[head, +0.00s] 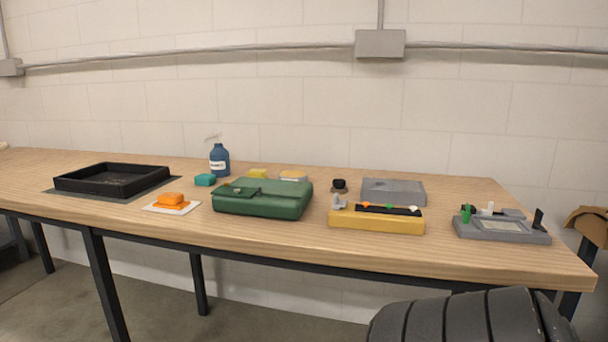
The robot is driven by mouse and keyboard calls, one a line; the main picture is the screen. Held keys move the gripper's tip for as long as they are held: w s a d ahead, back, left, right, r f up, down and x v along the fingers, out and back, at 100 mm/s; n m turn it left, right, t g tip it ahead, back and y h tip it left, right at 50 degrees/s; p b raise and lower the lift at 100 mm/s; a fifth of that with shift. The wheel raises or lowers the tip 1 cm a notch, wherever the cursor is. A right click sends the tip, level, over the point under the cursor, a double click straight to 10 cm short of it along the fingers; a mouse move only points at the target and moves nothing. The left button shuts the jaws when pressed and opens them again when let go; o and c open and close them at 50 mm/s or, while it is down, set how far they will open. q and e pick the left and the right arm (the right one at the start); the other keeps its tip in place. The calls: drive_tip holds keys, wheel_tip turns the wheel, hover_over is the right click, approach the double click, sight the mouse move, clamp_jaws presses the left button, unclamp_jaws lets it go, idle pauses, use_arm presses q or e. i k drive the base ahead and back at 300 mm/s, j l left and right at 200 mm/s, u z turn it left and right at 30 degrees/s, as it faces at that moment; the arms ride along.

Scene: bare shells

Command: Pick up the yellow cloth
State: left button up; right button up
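A small yellow item (257,173), which looks like the yellow cloth, lies on the wooden table (290,245) towards the back. It is behind the green case (262,198), which may hide its lower front. Its shape is too small to make out well. Neither of my grippers shows in the head view.
A grey and yellow block (293,175) lies right of the yellow item. A blue spray bottle (219,160) and teal block (205,180) stand to its left. An orange folded item (170,198), black tray (112,179), yellow box (376,221) and grey device (500,231) are also on the table.

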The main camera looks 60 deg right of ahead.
sight(255, 173)
drive_tip(key=z, duration=1.75)
drive_tip(key=u, duration=3.5)
drive_tip(key=z, duration=3.5)
